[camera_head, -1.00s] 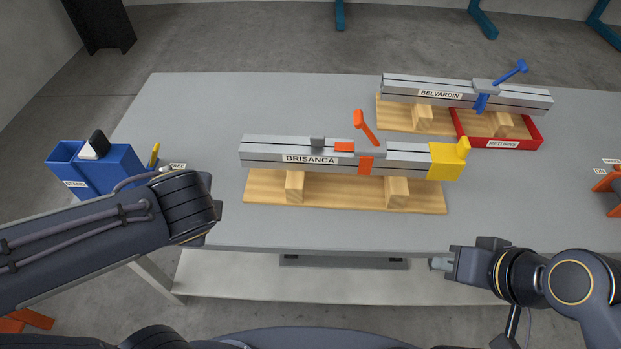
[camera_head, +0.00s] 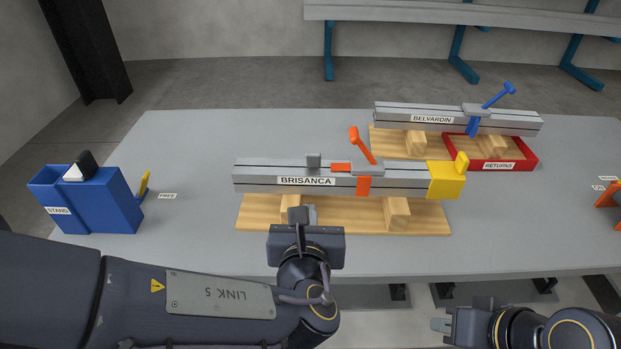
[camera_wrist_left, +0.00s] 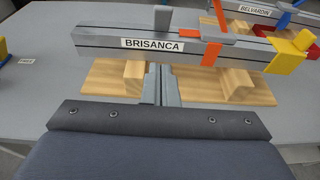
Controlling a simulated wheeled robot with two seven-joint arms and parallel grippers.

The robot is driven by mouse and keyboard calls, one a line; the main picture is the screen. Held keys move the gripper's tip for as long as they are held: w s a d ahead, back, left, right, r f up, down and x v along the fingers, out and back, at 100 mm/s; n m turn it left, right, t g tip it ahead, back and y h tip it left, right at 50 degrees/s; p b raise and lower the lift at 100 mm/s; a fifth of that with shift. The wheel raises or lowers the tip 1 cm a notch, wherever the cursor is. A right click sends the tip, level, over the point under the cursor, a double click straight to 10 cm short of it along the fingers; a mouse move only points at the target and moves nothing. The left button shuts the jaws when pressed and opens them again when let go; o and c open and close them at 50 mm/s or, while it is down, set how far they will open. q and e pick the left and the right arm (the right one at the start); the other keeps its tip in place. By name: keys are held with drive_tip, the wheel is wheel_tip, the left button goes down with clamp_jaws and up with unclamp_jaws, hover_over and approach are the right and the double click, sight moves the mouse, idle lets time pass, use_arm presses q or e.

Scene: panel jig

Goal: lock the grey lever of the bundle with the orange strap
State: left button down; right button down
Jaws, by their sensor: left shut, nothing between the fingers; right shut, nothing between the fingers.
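The bundle labelled BRISANCA (camera_head: 260,178) is a grey beam lying on a wooden stand. An orange strap (camera_head: 363,186) wraps it right of centre, under a grey buckle (camera_head: 369,167). An orange lever (camera_head: 360,143) stands tilted up and left from the buckle. A small grey block (camera_head: 314,160) sits on top, left of a flat orange piece (camera_head: 341,168). The wrist view also shows the grey block (camera_wrist_left: 162,20) and strap (camera_wrist_left: 211,54). My left gripper (camera_head: 301,214) is shut and empty, in front of the bundle below its label. My right gripper (camera_head: 440,325) is shut and empty, low at the table's front.
A yellow end piece (camera_head: 444,181) caps the bundle's right end. Behind right, the BELVARDIN bundle (camera_head: 400,117) has a blue strap and raised blue lever, near a red RETURNS tray (camera_head: 533,160). A blue STAND holder (camera_head: 118,205) is at left. The table's front right is clear.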

use_arm(q)
approach(312, 161)
wheel_tip(312, 161, down, 4)
drive_tip(key=w, duration=0.2)
drive_tip(key=shift+w+d+r+p, duration=0.1)
drive_tip(key=shift+w+r+p, duration=0.2)
drive_tip(key=shift+w, duration=0.35)
drive_tip(key=shift+w+a+r+p, duration=0.1)
drive_tip(key=shift+w+r, duration=0.35)
drive_tip(key=shift+w, duration=0.15)
drive_tip(key=shift+w+d+r+p, duration=0.1)
drive_tip(key=shift+w+r+p, duration=0.2)
drive_tip(key=shift+w, duration=0.35)
drive_tip(key=shift+r, duration=0.1)
